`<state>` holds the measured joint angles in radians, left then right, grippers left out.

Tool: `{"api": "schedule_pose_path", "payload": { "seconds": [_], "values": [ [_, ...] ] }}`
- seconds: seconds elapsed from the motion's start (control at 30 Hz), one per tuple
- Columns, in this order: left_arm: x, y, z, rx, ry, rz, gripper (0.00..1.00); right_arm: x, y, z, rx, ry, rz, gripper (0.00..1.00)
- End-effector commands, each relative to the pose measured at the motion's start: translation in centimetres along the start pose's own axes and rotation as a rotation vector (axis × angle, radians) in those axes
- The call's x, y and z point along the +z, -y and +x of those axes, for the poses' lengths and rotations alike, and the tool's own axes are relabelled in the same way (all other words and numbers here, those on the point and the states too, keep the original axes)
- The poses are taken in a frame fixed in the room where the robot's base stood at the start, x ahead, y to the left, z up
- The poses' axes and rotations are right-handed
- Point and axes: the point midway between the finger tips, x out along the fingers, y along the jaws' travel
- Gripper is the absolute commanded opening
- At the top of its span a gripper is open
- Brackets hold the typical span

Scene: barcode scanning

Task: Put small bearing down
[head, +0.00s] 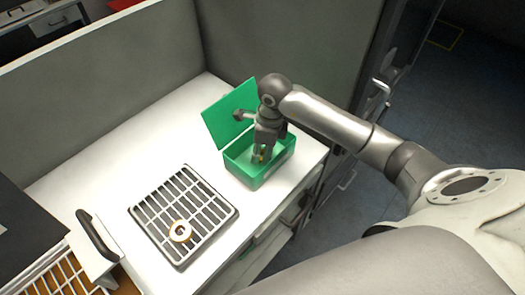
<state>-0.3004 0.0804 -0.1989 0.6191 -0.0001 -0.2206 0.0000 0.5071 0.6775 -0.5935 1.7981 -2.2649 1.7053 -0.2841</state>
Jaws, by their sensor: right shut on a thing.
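A green box (262,176) with its lid raised at the left stands on the white table. My right gripper (261,157) points down inside the box. It is shut on a small brownish thing, likely the small bearing (263,153), which is mostly hidden by the fingers and the box wall. Another ring-shaped bearing (180,231) lies on the dark slatted tray (146,208) left of and nearer than the box. My left gripper does not show.
The white table (110,150) is clear behind the tray. Grey partitions (110,85) close off the back. A black-handled white object (97,236) and a wire rack (60,272) are at the lower left. The table's right edge is close to the box.

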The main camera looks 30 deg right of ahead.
Motion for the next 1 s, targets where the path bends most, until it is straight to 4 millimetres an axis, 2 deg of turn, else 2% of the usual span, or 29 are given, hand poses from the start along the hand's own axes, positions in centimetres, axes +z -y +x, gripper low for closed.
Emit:
{"api": "schedule_pose_path", "payload": {
  "seconds": [0.1,0.43,0.47,0.53,0.87,0.93,1.0],
  "values": [
    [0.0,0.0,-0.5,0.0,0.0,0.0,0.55,-0.2,-0.1,1.2,0.001,-0.001,0.0,0.09],
    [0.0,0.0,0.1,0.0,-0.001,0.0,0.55,-0.2,0.0,1.8,-0.001,0.0,-0.001,0.09],
    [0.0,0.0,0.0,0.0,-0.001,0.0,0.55,-0.2,0.0,1.7,-0.001,0.0,-0.001,0.35],
    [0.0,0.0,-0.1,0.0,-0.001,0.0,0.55,-0.2,0.0,1.6,-0.001,0.0,-0.001,0.43],
    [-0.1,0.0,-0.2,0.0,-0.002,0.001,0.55,-0.2,0.0,1.5,0.0,0.0,-0.001,0.43],
    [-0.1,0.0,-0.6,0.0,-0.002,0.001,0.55,-0.1,0.0,1.1,0.0,0.0,-0.001,0.43],
    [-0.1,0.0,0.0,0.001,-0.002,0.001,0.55,-0.1,0.1,0.6,-0.003,0.003,-0.003,0.43]
  ]
}}
